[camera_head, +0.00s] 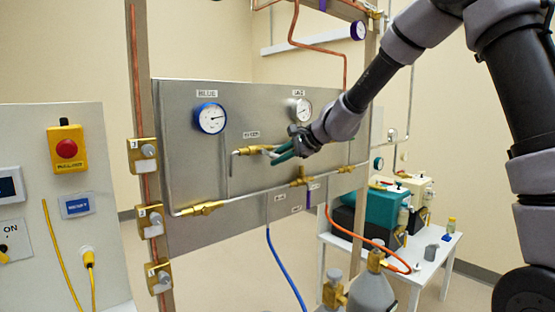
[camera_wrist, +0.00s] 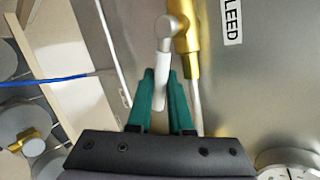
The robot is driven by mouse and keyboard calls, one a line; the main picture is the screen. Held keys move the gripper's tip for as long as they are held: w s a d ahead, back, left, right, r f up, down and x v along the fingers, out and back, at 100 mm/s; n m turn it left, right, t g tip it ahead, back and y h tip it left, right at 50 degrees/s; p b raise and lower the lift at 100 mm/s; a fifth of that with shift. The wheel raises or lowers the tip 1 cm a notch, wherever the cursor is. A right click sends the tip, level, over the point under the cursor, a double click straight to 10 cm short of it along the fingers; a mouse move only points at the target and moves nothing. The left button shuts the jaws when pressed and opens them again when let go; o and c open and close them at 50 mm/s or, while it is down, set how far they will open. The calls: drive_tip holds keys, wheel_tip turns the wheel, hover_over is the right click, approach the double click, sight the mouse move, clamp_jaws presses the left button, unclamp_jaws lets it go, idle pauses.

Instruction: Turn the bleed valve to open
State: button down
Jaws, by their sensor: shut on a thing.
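The bleed valve is a brass body (camera_wrist: 188,55) with a light lever handle (camera_wrist: 162,88), mounted on the grey panel beside a label ending in "LEED" (camera_wrist: 232,18). In the head view the brass body (camera_head: 250,150) shows just left of my gripper (camera_head: 276,155). My gripper's green fingers also show in the wrist view (camera_wrist: 160,95), shut on the lever handle, one finger on each side. The handle's end lies between the fingers. In the wrist view the handle runs roughly alongside the brass body. Its far pivot is a round grey knob.
A blue-rimmed gauge (camera_head: 210,118) and a white-faced gauge (camera_head: 300,109) sit on the panel (camera_head: 180,100). A brass fitting (camera_head: 202,208) and pipe run below. A gas cylinder (camera_head: 372,292) and a white table (camera_head: 440,258) stand at lower right.

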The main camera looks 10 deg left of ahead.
drive_tip(key=c, duration=0.8)
unclamp_jaws()
drive_tip(key=shift+c, duration=0.2)
